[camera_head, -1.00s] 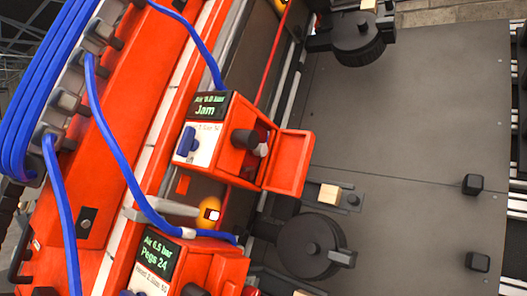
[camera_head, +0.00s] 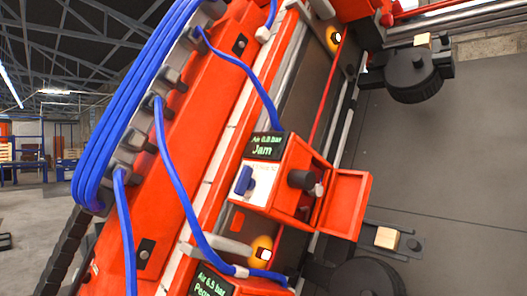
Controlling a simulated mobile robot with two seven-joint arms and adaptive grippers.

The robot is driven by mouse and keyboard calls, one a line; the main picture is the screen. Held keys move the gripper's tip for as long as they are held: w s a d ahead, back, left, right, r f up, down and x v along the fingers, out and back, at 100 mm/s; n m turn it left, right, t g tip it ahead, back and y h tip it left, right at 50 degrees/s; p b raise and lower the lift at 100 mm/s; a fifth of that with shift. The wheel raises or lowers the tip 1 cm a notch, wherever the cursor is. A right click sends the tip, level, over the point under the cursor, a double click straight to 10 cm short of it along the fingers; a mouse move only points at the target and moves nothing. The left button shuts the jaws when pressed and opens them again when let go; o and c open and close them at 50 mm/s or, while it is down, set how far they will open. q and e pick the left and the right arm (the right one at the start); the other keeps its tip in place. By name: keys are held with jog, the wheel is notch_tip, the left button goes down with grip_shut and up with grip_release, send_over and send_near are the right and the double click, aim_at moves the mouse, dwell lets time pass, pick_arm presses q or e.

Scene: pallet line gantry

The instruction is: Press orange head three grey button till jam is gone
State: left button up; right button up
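An orange head (camera_head: 285,210) hangs on the orange beam, its small dark display (camera_head: 265,146) reading "Air 0.0 bar" and "Jam" in green. Its white side panel carries a blue switch (camera_head: 244,180). An orange flap (camera_head: 343,204) stands open on its right. Between body and flap are a black round knob (camera_head: 301,179) and a small light grey button-like part (camera_head: 319,189). A second orange head (camera_head: 240,287) is cut off at the bottom edge; its display starts "Air 6.5 bar". I cannot read a head number. Neither gripper is in view.
Blue hoses (camera_head: 172,165) run from grey fittings along the orange beam (camera_head: 205,95) to the heads. A yellow-orange rounded part (camera_head: 261,250) sits between the heads. A wooden block (camera_head: 387,237) and black round units (camera_head: 412,74) lie right. Open hall floor shows left.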

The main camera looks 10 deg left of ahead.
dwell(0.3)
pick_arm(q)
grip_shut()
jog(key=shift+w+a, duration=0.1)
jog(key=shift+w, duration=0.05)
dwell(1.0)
